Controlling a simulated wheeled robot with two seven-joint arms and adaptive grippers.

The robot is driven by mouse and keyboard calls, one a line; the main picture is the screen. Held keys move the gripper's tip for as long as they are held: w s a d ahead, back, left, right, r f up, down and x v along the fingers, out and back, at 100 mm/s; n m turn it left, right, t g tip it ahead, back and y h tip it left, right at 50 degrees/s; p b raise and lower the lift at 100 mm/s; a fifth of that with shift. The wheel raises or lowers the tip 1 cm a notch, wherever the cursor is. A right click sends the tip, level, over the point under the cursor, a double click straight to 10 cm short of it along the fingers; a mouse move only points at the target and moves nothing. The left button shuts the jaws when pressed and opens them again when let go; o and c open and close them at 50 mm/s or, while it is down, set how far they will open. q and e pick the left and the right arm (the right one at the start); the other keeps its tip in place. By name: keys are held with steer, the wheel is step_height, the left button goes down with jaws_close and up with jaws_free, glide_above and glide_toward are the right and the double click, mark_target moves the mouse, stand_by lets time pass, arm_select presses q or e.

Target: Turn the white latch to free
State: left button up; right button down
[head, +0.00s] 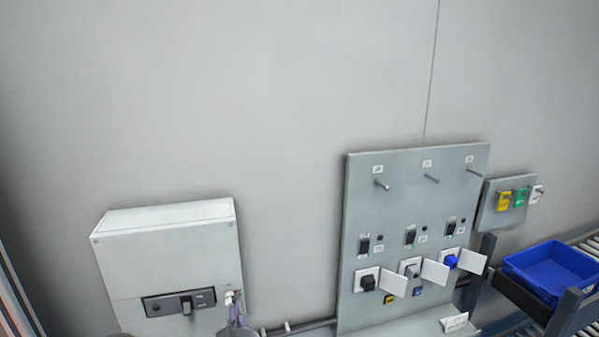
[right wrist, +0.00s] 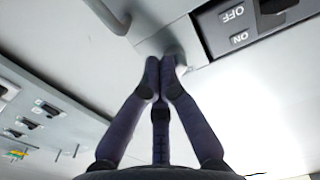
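A grey-white wall box (head: 170,255) hangs at the lower left of the head view. The small white latch (head: 229,296) sits at its right side, beside the black switch panel (head: 180,303). My right gripper (head: 236,304) reaches up to the latch from below. In the right wrist view its two dark fingertips (right wrist: 161,68) are drawn together at the pale latch (right wrist: 173,48), and appear shut on it. The fingertips partly hide the latch, so its exact turn is hard to read. My left gripper is not in view.
A grey board (head: 400,205) with pegs, switches and plugs stands to the right of the box. A small board with coloured tags (head: 519,198) and a blue tray (head: 553,270) are farther right. A pipe (head: 300,327) runs low along the wall.

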steer(key=shift+f, duration=0.15)
steer(key=v, duration=0.6)
steer(key=shift+d+f, duration=0.2)
steer(key=shift+d, duration=0.05)
stand_by(0.3)
